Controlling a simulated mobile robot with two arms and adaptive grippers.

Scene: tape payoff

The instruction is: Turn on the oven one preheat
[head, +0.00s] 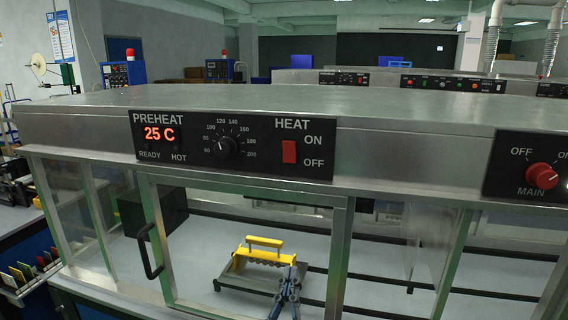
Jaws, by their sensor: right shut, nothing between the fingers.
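The oven's preheat panel (182,168) is a black plate on the steel hood. Its red display (160,134) reads 25 C, above the READY and HOT labels. A black dial (225,147) has a scale up to 200. The red HEAT rocker switch (289,152) sits beside the ON and OFF labels; its position is too small to tell. A red MAIN knob (541,177) is on a second panel at right. My right gripper (291,271) is shut and empty, low in front of the glass door, well below and apart from the switch. My left gripper is not in view.
The framed glass door has a black handle (151,251). Behind the glass, a yellow-handled tool (264,242) sits on a grey base. The steel top (300,104) is bare. More control panels (453,83) stand behind. Coloured cards (28,273) are at lower left.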

